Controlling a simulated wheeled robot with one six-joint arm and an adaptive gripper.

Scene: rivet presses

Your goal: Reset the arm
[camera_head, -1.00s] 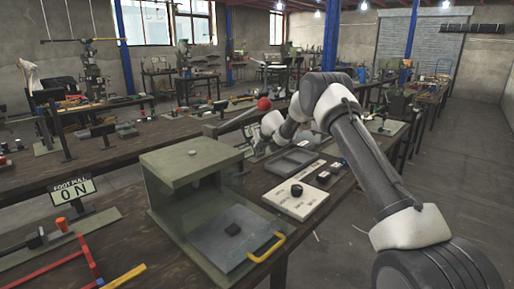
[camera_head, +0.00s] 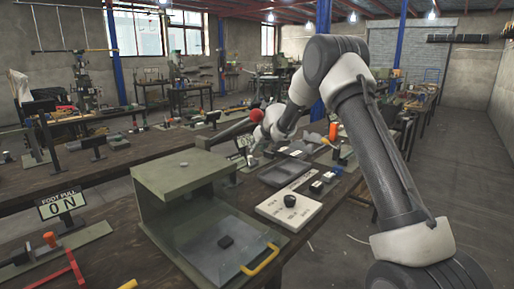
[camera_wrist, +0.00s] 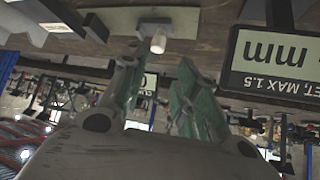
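My arm rises on the right of the head view, bends high up, and comes down over the bench. My gripper (camera_wrist: 160,68) shows in the wrist view with two greenish fingers apart and nothing between them. In the head view its end is too small and partly covered to make out, near the back of the guarded press. The wrist view is upside down, with a pale cylindrical knob (camera_wrist: 158,43) on a bench plate beyond the fingers.
A green press box (camera_head: 185,172) with a clear guard and yellow handle (camera_head: 262,262) stands on the bench. A sign (camera_head: 62,202) stands left. The right aisle (camera_head: 455,170) is clear.

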